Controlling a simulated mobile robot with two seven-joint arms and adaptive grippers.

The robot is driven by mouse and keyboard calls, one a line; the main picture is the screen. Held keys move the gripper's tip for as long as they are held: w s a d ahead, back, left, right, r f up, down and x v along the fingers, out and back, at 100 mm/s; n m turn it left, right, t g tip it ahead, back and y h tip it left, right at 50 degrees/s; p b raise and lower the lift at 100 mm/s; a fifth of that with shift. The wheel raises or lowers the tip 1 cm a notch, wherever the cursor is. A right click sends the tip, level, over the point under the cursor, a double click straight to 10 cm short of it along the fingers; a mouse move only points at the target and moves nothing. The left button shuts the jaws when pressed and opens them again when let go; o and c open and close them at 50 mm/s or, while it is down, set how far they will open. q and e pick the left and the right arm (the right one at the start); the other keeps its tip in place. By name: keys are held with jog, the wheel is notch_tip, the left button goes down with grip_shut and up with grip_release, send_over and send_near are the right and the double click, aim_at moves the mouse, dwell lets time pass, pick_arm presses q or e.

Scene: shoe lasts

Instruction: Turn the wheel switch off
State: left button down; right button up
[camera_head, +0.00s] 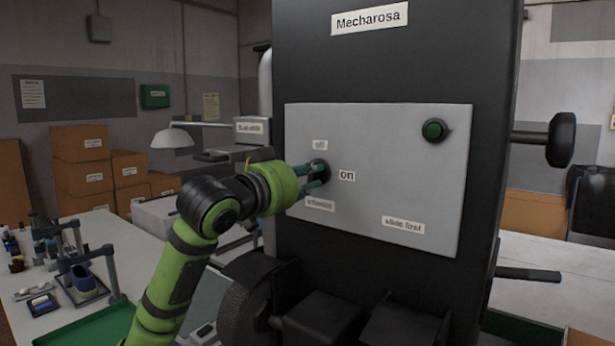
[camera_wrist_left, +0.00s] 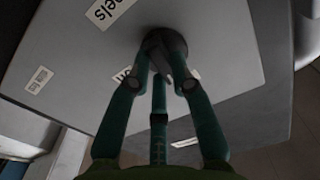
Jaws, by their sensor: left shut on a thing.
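The wheel switch (camera_head: 320,170) is a dark round knob on the light grey panel (camera_head: 400,190) of the black machine. Labels "off" (camera_head: 320,145) above it and "on" (camera_head: 347,176) to its right are on the panel. My left gripper (camera_head: 312,178) reaches in from the left and its teal fingers are shut on the knob. In the left wrist view the fingers close around the dark knob (camera_wrist_left: 163,42); they hide part of it, so I cannot tell its exact pointer direction. My right gripper is not in view.
A black-knobbed shaft (camera_head: 562,139) sticks out on the machine's right. Dark machine parts (camera_head: 325,318) jut out below the panel. A white table (camera_head: 100,235) with tools stands at the left.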

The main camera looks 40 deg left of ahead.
pick_arm(q)
jog(key=shift+r+n, duration=0.1)
jog(key=shift+n, duration=0.8)
jog(key=c, duration=1.1)
grip_release()
jog(key=s+d, duration=0.1)
jog(key=s, duration=1.1)
jog(key=shift+d, duration=0.15)
jog(key=shift+w, duration=0.1)
